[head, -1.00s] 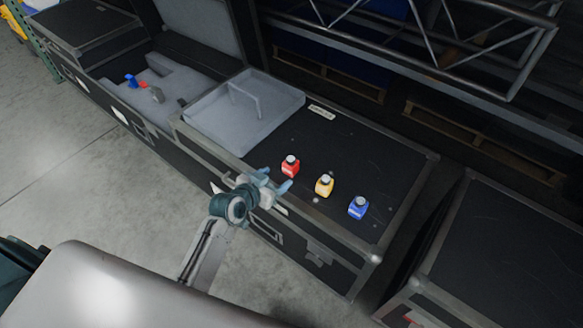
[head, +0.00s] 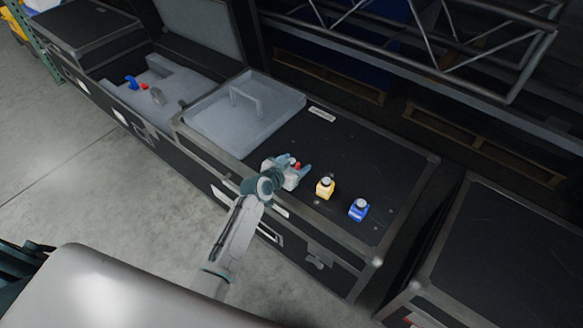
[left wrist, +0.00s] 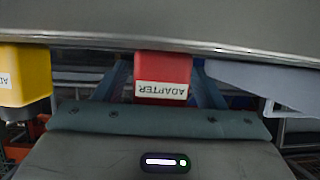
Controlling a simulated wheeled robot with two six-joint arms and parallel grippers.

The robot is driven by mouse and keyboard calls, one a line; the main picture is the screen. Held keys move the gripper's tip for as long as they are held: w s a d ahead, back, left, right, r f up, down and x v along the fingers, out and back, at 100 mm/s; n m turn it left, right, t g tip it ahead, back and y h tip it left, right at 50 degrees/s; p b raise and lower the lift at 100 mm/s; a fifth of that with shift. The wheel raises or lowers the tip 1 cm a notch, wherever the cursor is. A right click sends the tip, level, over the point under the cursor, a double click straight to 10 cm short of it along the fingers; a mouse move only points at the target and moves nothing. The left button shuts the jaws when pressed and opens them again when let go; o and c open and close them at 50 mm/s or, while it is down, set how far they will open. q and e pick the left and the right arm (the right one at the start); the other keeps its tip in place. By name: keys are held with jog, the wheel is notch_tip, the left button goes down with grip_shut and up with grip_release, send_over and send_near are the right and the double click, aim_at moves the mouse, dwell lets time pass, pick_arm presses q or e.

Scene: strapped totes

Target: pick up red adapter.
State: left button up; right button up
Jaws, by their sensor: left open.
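The red adapter (head: 297,165) stands on the black case lid, mostly hidden behind my left gripper (head: 296,166) in the head view. In the left wrist view the red adapter (left wrist: 163,72) shows upside down, with a white label reading ADAPTER. My left gripper (left wrist: 162,88) is open, with one blue finger on each side of the adapter. I cannot tell whether either finger touches it. My right gripper is not in view.
A yellow adapter-like block (head: 325,188) and a blue one (head: 359,209) stand to the right on the same lid (head: 385,170). A grey tray with a handle (head: 207,127) lies to the left. A metal truss (head: 470,50) runs behind.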

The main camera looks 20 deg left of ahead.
pick_arm(q)
jog(key=c, duration=1.1)
jog(key=shift+r, duration=0.1)
